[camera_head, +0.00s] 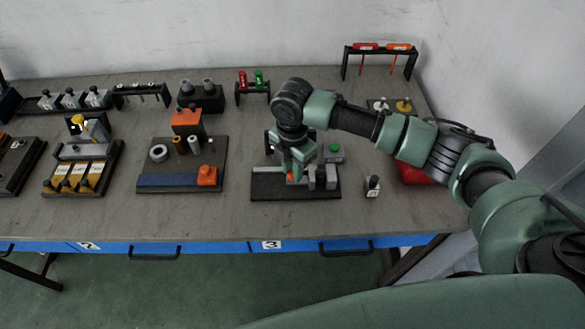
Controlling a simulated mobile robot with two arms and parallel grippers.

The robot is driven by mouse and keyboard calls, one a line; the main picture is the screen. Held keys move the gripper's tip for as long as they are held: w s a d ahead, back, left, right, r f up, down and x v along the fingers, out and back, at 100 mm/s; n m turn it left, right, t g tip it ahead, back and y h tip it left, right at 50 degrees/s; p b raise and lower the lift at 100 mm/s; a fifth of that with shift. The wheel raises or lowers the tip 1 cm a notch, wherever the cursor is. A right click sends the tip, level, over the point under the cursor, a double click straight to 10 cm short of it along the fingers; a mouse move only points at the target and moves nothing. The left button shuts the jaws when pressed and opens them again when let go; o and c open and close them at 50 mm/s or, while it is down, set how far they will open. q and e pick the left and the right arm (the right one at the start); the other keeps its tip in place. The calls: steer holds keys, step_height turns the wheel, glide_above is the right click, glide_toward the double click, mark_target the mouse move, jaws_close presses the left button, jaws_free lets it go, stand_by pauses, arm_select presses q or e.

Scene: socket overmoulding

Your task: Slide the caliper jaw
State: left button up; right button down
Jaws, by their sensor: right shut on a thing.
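The caliper fixture is a dark base plate (268,189) on the bench with a pale bar along it and grey upright blocks (331,176) at its right side. My right gripper (291,178) points down over the middle of this plate, its arm coming in from the right. It is shut on a small orange part, most likely the caliper jaw (290,177), of which only a bit shows between the fingers. The fingers and wrist hide the rest of it. My left gripper is not in view.
A green button box (334,151) stands just behind the plate. A small grey block (373,186) is to its right and a red object (412,174) lies beneath my arm. Another station plate (215,155) with an orange block is to the left. Bare bench lies between them.

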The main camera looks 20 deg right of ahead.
steer(key=shift+a, duration=0.1)
stand_by(0.7)
steer(key=a, duration=0.1)
steer(key=w+a, duration=0.1)
steer(key=a, duration=0.1)
steer(key=shift+a+p, duration=0.1)
steer(key=shift+p, duration=0.3)
steer(key=c, duration=1.6)
jaws_free()
steer(key=o, duration=0.4)
steer(key=shift+a, duration=0.15)
steer(key=shift+r, duration=0.5)
step_height(320, 180, up, 7)
steer(key=b, duration=0.1)
steer(key=shift+f, duration=0.1)
